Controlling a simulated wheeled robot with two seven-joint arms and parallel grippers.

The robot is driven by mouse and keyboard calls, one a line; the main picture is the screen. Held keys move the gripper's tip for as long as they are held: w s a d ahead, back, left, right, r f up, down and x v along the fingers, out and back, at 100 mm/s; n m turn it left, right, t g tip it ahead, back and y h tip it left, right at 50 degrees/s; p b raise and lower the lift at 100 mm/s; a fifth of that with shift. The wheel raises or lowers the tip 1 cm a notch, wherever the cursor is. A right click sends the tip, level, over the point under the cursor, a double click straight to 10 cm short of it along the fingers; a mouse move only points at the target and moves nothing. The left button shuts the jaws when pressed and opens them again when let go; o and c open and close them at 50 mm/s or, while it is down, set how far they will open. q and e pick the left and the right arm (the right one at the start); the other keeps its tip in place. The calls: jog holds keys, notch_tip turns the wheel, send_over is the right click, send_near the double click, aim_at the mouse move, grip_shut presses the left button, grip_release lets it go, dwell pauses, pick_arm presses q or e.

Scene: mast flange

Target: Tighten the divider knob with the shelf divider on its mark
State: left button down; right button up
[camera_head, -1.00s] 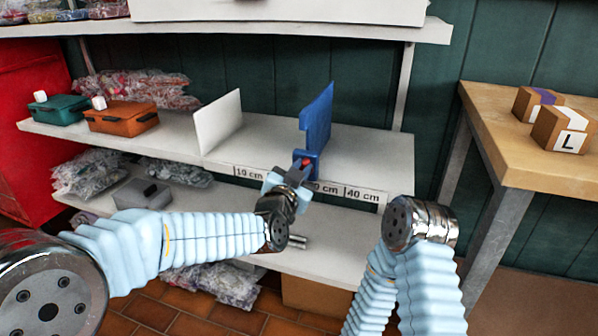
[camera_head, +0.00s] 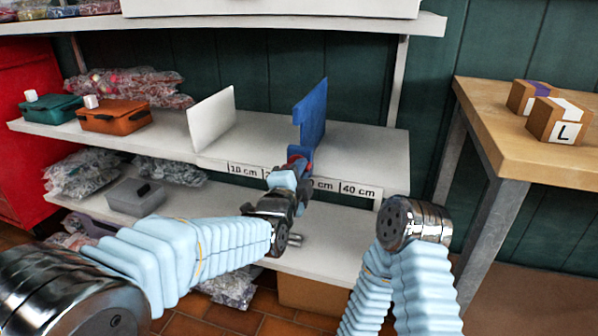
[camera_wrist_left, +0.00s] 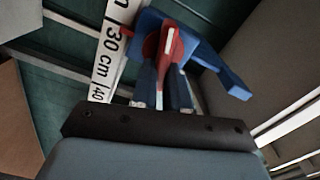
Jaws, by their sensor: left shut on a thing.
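The blue shelf divider (camera_head: 312,112) stands upright on the middle shelf, its clamp at the front edge. Its red knob (camera_head: 296,154) is mostly hidden by my gripper in the head view. In the left wrist view the red knob (camera_wrist_left: 157,48), with a white stripe, sits between the fingers under the blue clamp (camera_wrist_left: 200,45). My left gripper (camera_head: 297,172) is shut on the knob. The clamp is beside the 30 cm mark on the scale strip (camera_wrist_left: 110,50); the exact alignment cannot be told. My right arm shows, but its gripper does not.
A white divider (camera_head: 212,118) stands to the left on the same shelf (camera_head: 265,135), with orange (camera_head: 113,116) and teal (camera_head: 52,108) boxes beyond. A wooden table (camera_head: 540,165) with two cartons stands at the right. The shelf right of the blue divider is clear.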

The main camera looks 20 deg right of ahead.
pick_arm(q)
jog(key=shift+m, duration=1.2)
jog(key=c, duration=1.3)
grip_release()
jog(key=shift+o, duration=0.9)
jog(key=shift+w+d+f, duration=0.1)
jog(key=shift+f, duration=0.05)
jog(key=v, duration=1.4)
